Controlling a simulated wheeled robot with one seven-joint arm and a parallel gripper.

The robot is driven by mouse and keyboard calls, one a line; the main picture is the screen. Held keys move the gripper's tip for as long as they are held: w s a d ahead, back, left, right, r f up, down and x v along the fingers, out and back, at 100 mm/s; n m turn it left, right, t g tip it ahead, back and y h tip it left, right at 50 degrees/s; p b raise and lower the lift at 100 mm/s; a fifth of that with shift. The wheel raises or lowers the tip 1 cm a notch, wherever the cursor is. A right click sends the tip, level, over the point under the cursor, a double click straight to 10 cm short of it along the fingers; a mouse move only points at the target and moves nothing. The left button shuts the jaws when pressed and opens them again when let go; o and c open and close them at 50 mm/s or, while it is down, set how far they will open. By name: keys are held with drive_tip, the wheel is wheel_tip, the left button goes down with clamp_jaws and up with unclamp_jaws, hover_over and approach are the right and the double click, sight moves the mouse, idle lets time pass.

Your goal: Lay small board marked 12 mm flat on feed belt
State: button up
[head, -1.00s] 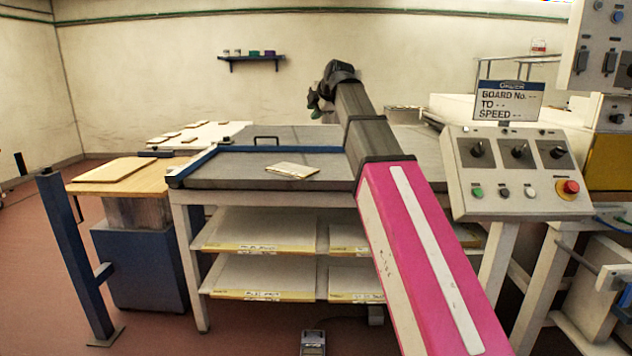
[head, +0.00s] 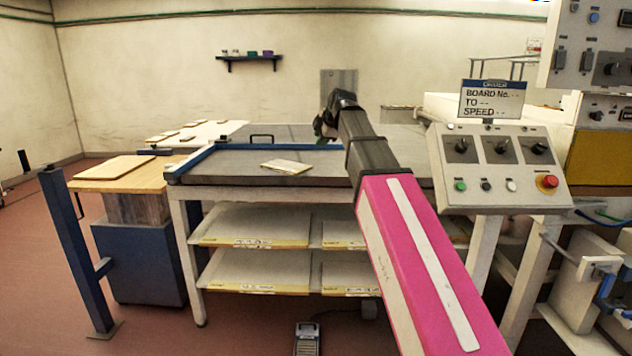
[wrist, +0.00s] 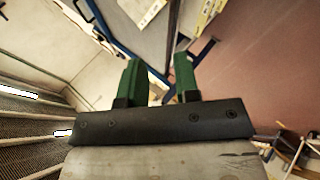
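A small pale board (head: 286,166) lies flat on the grey table top (head: 225,172), left of my arm; no thickness mark on it is readable. My gripper (head: 322,130) is above the far part of this table, beyond the board and to its right, apart from it. In the wrist view my gripper (wrist: 160,78) shows two green fingers standing apart with nothing between them. A pale marked board (wrist: 142,10) shows at the top edge there. I cannot identify the belt in the head view.
A control panel (head: 500,178) with a sign (head: 490,98) stands right of my arm. Shelves (head: 250,228) under the table hold labelled boards. A wooden-topped bench (head: 140,176) and a blue post (head: 75,255) stand at left. Several small boards lie on a white table (head: 215,132) behind.

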drive_tip(key=s+d+f+m+g+h, duration=0.1)
drive_tip(key=s+d+f+m, duration=0.25)
drive_tip(key=f, duration=0.65)
drive_tip(key=s+d+f+m+g+h, duration=0.1)
drive_tip(key=s+d+f+m, duration=0.2)
drive_tip(key=f, duration=0.7)
drive_tip(key=s+d+f+m+g+h, duration=0.1)
drive_tip(key=d+f+m+g, duration=0.2)
drive_tip(key=f, duration=0.7)
drive_tip(key=s+d+f+m+g, duration=0.1)
drive_tip(key=s+d+f+m, duration=0.1)
drive_tip(key=s+f+m, duration=0.2)
drive_tip(key=s+d+f+m+h, duration=0.1)
drive_tip(key=s+d+f+m, duration=0.2)
drive_tip(key=s+f, duration=0.5)
drive_tip(key=s+d+f+m+g, duration=0.1)
drive_tip(key=s+f+m, duration=0.3)
drive_tip(key=f, duration=0.5)
drive_tip(key=shift+s+d+f+m+g, duration=0.25)
drive_tip(key=shift+s+d+m+g, duration=0.1)
drive_tip(key=shift+s+d, duration=0.6)
